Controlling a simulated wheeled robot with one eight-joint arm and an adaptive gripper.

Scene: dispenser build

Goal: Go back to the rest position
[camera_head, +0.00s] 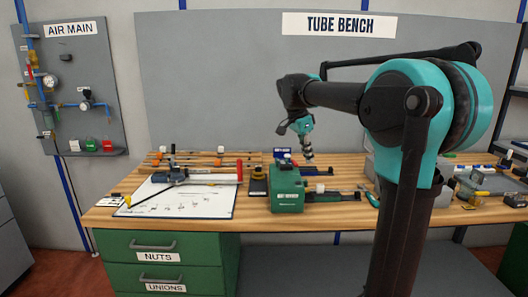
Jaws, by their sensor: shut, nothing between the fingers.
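My gripper (307,154) hangs from the dark and teal arm and points down above the middle of the wooden bench (230,217). It is small in the picture and its fingers look closed, with nothing seen between them. It appears near the back of the green machine (288,188); whether it touches anything below cannot be told. My arm covers part of the right side of the bench.
A white sheet (205,204) with a clamp-like tool (185,177) lies at the left. Rods (215,154) lie behind it. A grey panel (230,70) stands behind the bench. Brass-coloured parts (480,185) are at the right. Green drawers (160,265) are below left.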

